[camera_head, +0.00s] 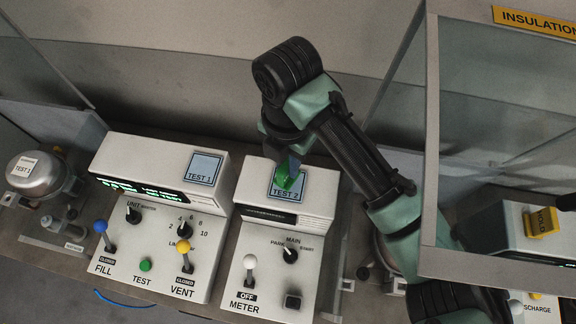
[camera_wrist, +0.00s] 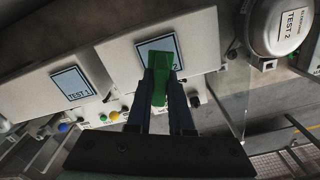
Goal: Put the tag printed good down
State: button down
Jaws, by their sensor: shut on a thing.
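My gripper (camera_head: 290,170) is shut on a green tag (camera_head: 287,182). The tag is over the blue-grey square marked TEST 2 (camera_head: 273,190) on top of the right-hand white test box. In the wrist view the green tag (camera_wrist: 160,80) stands between my two dark fingers (camera_wrist: 160,100), with its far end overlapping the TEST 2 square (camera_wrist: 150,47). I cannot tell whether the tag touches the square. Print on the tag is not readable. Another square, marked TEST 1 (camera_head: 204,168), lies bare on the left-hand box.
The TEST 1 panel (camera_head: 150,230) carries blue, green and yellow controls. The TEST 2 panel (camera_head: 270,270) has a white lever and a knob. A clear-walled enclosure (camera_head: 432,150) and a yellow tag (camera_head: 541,222) are at right.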

aim_at(287, 172)
jog(key=shift+f, duration=1.5)
jog(key=shift+f, duration=0.2)
jog(key=c, duration=0.8)
grip_release()
jog(key=shift+r, duration=0.1)
